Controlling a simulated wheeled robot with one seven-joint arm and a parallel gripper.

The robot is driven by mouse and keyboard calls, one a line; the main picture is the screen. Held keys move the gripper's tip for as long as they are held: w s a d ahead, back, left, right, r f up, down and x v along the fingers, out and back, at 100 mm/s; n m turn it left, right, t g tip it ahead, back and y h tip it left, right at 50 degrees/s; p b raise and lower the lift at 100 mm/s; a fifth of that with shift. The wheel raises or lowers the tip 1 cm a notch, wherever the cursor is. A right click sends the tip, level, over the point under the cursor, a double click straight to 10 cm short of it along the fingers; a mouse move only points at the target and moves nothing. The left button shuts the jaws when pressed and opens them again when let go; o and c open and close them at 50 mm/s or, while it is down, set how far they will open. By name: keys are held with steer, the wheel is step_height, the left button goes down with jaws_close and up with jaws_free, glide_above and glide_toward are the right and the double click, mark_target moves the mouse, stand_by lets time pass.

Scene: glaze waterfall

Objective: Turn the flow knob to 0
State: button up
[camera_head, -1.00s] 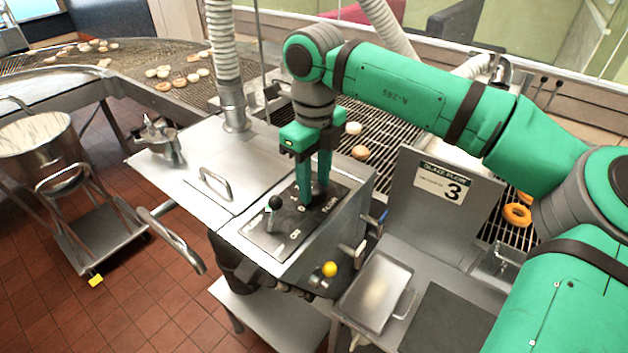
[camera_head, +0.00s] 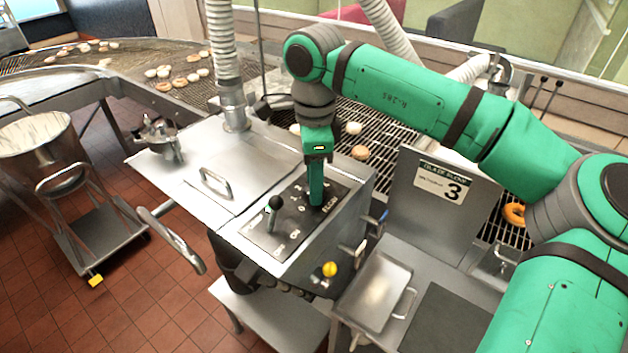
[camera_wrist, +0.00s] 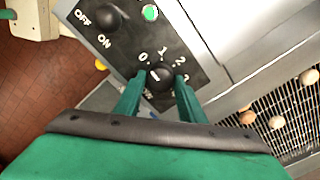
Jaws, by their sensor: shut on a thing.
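The flow knob (camera_wrist: 160,76) is a round black knob with a short white mark, on a dark panel (camera_head: 285,238) on top of the steel unit. In the wrist view the digits 0, 1, 2 and 3 curve around it. The white mark leans toward the upper left, on the side of the 0; its exact setting is hard to read. My gripper (camera_wrist: 160,84) points down with one finger on each side of the knob, shut on it. In the head view my gripper (camera_head: 317,202) hides the knob.
A black OFF/ON knob (camera_wrist: 108,17) and a green light (camera_wrist: 150,12) share the panel. A lever with a dark ball top (camera_head: 275,203) stands near my gripper. A lid handle (camera_head: 215,184) is to the left. A conveyor with doughnuts (camera_head: 360,152) runs behind.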

steer(key=shift+n, duration=0.4)
steer(key=o, duration=1)
steer(key=shift+o, duration=0.2)
steer(key=shift+r, duration=0.1)
step_height(320, 180, up, 11)
steer(key=shift+f, duration=0.25)
